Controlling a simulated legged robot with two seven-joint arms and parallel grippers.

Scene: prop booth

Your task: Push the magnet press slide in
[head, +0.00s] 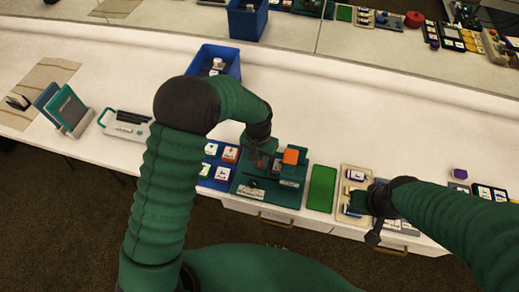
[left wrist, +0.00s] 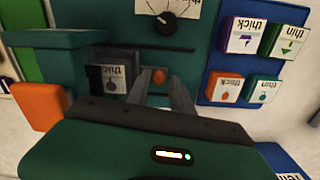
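The magnet press appears to be the dark green unit (head: 245,190) on the counter, with an orange block (head: 294,156) on its right part. In the left wrist view the orange block (left wrist: 40,105) is at the left, and a black-framed "thick" tile (left wrist: 108,80) sits under a dark ledge. My left gripper (head: 262,158) is over the unit, left of the orange block. In the left wrist view its fingers (left wrist: 158,82) stand apart, with a small orange-red spot between them; contact is unclear. The slide is not clearly distinguishable. My right gripper (head: 362,204) is over a beige tray (head: 347,173); its fingers are unclear.
A blue tray (head: 211,184) with labelled tiles adjoins the unit on the left. A green mat (head: 321,189) lies to its right. A blue bin (head: 233,69) stands behind my left arm. A black knob (left wrist: 165,22) with a white scale is near.

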